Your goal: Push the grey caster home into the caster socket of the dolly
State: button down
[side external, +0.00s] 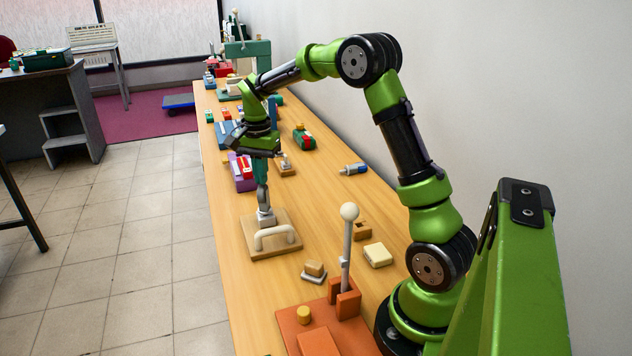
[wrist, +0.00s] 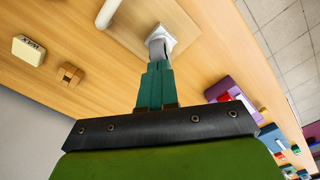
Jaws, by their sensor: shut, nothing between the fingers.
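The dolly (side external: 285,247) is a light wooden board with a white bar handle (side external: 276,233), lying flat on the table; part of the board also shows at the top of the wrist view (wrist: 125,22). The grey caster (side external: 263,196) stands upright at the board's far side, its lower end at the pale socket block (side external: 266,220). The wrist view also shows the caster (wrist: 157,47) at the socket (wrist: 168,36). How deep it sits I cannot tell. My gripper (side external: 262,183) has teal fingers, shut, pointing down directly above the caster. The fingertips (wrist: 157,66) look against its top, though contact is unclear.
A white-knobbed lever on an orange base (side external: 298,320) stands in front. A cream block (side external: 378,255), a brown block (side external: 362,231) and a small block on a grey plate (side external: 314,271) lie nearby. A purple holder (side external: 240,180) and several coloured items stand beyond. The wall borders the right.

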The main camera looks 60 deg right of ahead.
jog(key=shift+f, duration=0.8)
jog(key=shift+r, duration=0.1)
notch_tip(320, 180, up, 20)
jog(key=s+a+f+n+t+y, duration=0.1)
jog(key=s+a+f+n+t, duration=0.2)
jog(key=s+a+n, duration=0.3)
jog(key=s+a+f+n+t+y, duration=0.1)
jog(key=s+a+f+n+t, duration=0.3)
jog(key=s+a, duration=0.9)
jog(key=shift+s+a+f+n, duration=0.25)
jog(key=shift+s+f+n, duration=0.35)
jog(key=shift+n, duration=0.6)
jog(key=shift+w+f, duration=0.1)
jog(key=shift+w, duration=0.05)
dwell(0.8)
